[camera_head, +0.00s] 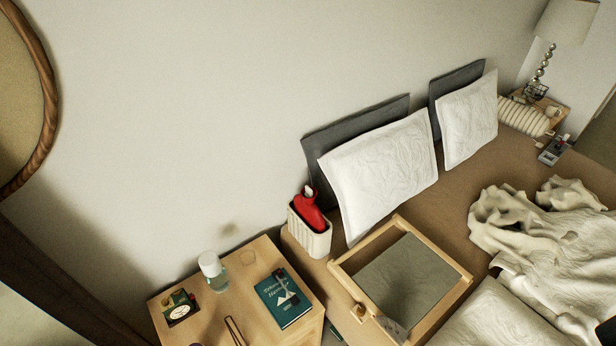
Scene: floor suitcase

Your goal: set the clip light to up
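I cannot make out the clip light for certain. A small dark object with a pale part (287,289) lies on the teal book (271,302) on the near nightstand (218,315), and it may be the clip light. It is too small to tell which way it points.

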